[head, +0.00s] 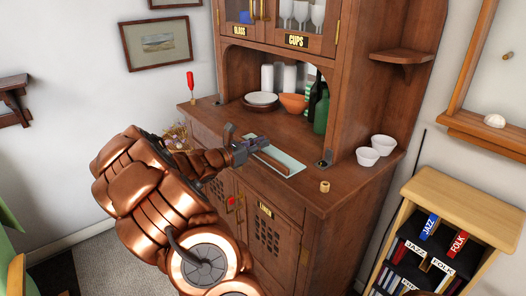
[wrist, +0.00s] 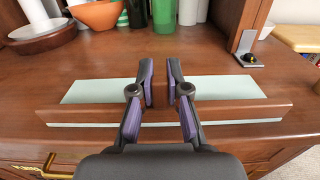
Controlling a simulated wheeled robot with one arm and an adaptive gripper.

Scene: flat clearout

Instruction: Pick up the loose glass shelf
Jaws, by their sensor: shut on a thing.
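The loose glass shelf (head: 285,162) is a pale green pane with a brown wooden strip along its front edge. It is at the cabinet's worktop, and I cannot tell whether it touches the wood. In the wrist view the glass shelf (wrist: 232,88) spreads to both sides of my gripper (wrist: 164,82). The two purple-padded fingers are close together at the shelf's middle, with a narrow brown part between them. In the head view my gripper (head: 252,147) covers the shelf's left part. My gripper is shut on the shelf.
Behind stand plates (head: 261,100), an orange bowl (head: 293,103) and a green bottle (head: 321,114). A red-handled screwdriver (head: 190,82) is at the left. White bowls (head: 376,149) and a small wooden piece (head: 324,186) are at the right. Metal brackets (head: 324,161) stand on the worktop.

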